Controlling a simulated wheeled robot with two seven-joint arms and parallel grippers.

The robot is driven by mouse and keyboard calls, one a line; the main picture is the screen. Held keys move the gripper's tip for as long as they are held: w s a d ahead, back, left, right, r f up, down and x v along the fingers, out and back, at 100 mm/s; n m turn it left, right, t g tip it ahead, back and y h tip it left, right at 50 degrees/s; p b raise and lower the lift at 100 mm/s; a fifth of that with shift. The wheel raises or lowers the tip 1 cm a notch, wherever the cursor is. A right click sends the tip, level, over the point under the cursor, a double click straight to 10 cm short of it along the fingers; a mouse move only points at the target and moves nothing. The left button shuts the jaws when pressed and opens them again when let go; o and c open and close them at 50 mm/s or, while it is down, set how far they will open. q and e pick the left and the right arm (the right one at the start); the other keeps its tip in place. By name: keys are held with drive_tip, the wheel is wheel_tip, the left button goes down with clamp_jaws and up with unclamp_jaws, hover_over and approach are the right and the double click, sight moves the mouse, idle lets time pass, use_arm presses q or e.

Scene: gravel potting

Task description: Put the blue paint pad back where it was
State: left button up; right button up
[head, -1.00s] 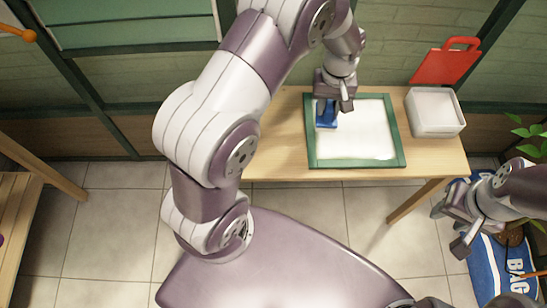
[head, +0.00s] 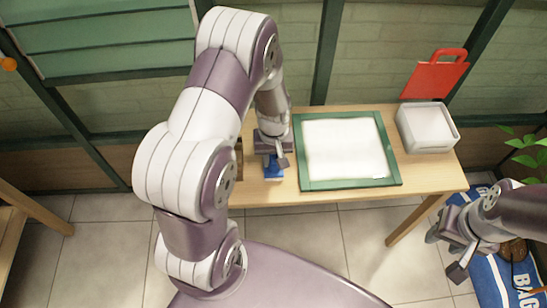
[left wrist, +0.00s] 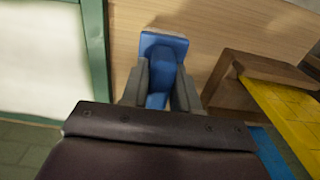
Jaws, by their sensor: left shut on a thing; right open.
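The blue paint pad (head: 274,171) is between the fingers of my left gripper (head: 273,158), over the table just left of the green-framed white panel (head: 346,183). In the left wrist view the pad (left wrist: 164,45) shows its blue handle between the two grey fingers (left wrist: 160,88), which are shut on it. Whether the pad touches the table is hard to tell. My right gripper (head: 450,250) is open and empty at the right, away from the table.
A wooden holder (left wrist: 265,70) and a yellow item (left wrist: 287,110) lie right of the pad in the left wrist view. A white tray (head: 427,148) stands on the table (head: 415,180) at the right, with a red board (head: 435,78) behind it. A blue bag (head: 495,285) is on the floor.

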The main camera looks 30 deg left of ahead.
use_arm(q)
drive_tip(key=o, duration=1)
wheel_tip(320, 180, up, 12)
drive_tip(key=r+p, duration=0.1)
drive_tip(key=p, duration=0.2)
drive_tip(key=s+d+r+m, duration=0.1)
drive_tip(key=s+m, duration=0.1)
drive_tip(key=s, duration=0.1)
drive_tip(key=s+d+r+m+t, duration=0.1)
drive_tip(key=s+d+m, duration=0.1)
drive_tip(key=s, duration=0.1)
drive_tip(key=s+d+r+m, duration=0.1)
drive_tip(key=s+d+m, duration=0.1)
drive_tip(key=shift+s+d+r+m, duration=0.15)
drive_tip(key=shift+s+r+m, duration=0.15)
drive_tip(key=shift+s, duration=0.1)
